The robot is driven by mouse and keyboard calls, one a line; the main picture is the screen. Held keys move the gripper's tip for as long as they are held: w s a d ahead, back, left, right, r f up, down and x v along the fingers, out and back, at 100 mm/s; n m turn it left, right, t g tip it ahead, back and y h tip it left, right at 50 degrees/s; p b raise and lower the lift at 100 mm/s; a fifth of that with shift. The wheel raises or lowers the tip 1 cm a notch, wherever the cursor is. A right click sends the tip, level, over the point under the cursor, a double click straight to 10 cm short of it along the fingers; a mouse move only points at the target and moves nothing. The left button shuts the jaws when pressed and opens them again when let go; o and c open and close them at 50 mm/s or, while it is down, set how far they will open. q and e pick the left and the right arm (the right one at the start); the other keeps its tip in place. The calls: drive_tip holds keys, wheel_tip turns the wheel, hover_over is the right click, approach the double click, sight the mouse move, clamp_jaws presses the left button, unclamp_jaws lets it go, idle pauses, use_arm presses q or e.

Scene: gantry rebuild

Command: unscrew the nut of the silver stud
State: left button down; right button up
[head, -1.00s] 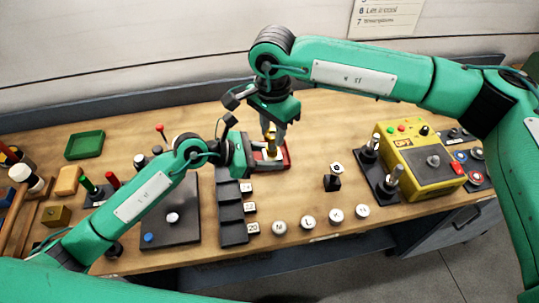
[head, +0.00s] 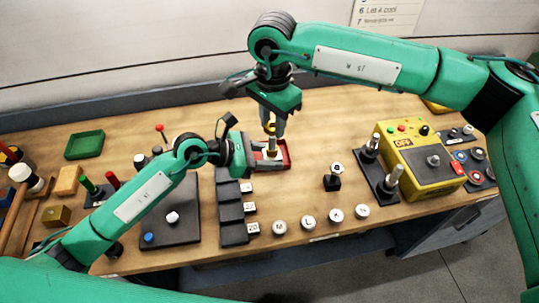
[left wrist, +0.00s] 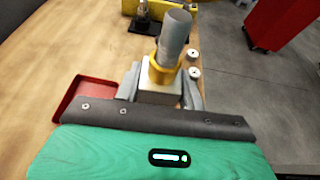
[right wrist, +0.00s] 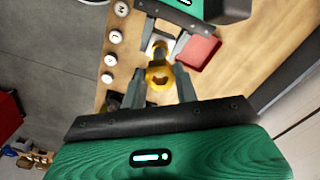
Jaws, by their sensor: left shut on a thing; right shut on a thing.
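The silver stud (head: 271,147) stands upright in a pale block (left wrist: 158,90). My right gripper (head: 271,128) is above the stud, shut on a gold nut (right wrist: 160,76), which also shows in the head view (head: 270,127). The nut's hole is visible in the right wrist view. In the head view the nut appears clear above the stud's top.
A red tray (head: 286,152) lies just beside the block. Several round white buttons (head: 308,223) line the front edge.

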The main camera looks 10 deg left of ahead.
drive_tip(key=shift+r, duration=1.95)
